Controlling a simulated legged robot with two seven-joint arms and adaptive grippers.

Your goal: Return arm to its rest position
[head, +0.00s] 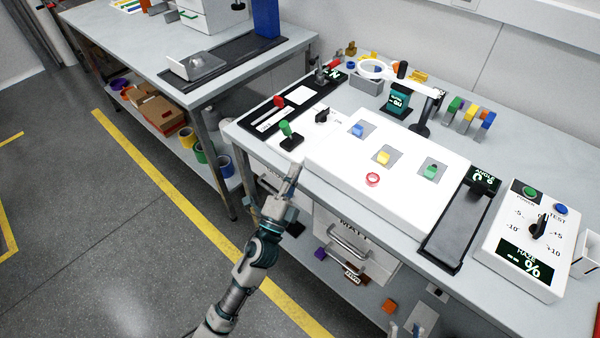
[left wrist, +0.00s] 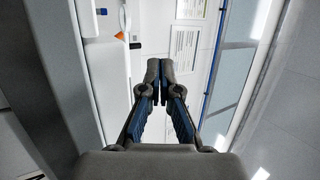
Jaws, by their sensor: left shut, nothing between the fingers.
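My left arm rises from the bottom of the head view, and its gripper (head: 296,168) points up and away at the near edge of the workbench. The gripper overlaps the left end of the white inspection panel in the picture; I cannot tell if it touches it. In the left wrist view the two fingers (left wrist: 158,80) meet at their tips, with nothing between them. My right gripper is not in view.
The white panel (head: 330,160) carries blue, yellow and green blocks and a red ring. A black tray (head: 455,232) and a haze control box (head: 525,240) stand to its right. A green-knobbed lever (head: 287,133) stands close by. Clear floor (head: 110,250) lies left of the arm.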

